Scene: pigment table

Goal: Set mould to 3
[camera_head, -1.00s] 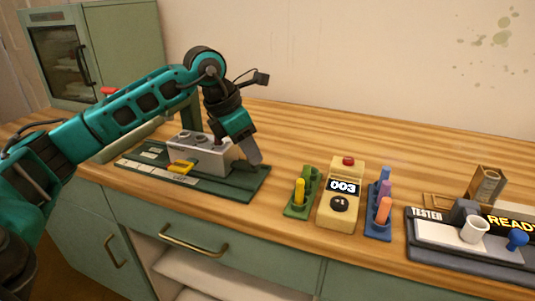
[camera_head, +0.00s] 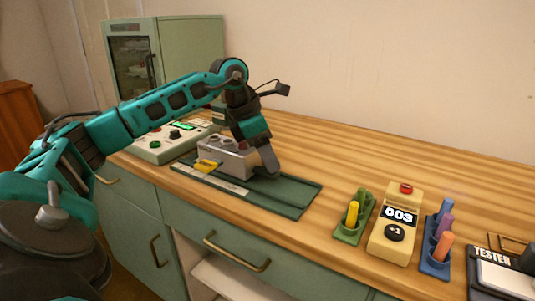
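The mould, a grey block (camera_head: 229,162) with round holes on top, sits on a long dark green base (camera_head: 288,195), towards its left end. A yellow tab (camera_head: 207,166) sticks out at its front left, over a pale scale strip whose marks are too small to read. My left gripper (camera_head: 267,160) points down at the block's right end, touching it or very close. Whether its fingers are open or shut is unclear. My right gripper is not in view. A cream counter box (camera_head: 396,243) reads 003, with a black +1 knob and a red button.
A green rack (camera_head: 351,233) with yellow and green sticks and a blue rack (camera_head: 434,266) with coloured sticks flank the counter. A tester (camera_head: 505,280) is cut off at right. A control panel (camera_head: 163,151) and green cabinet (camera_head: 190,60) stand left. The wooden top behind is clear.

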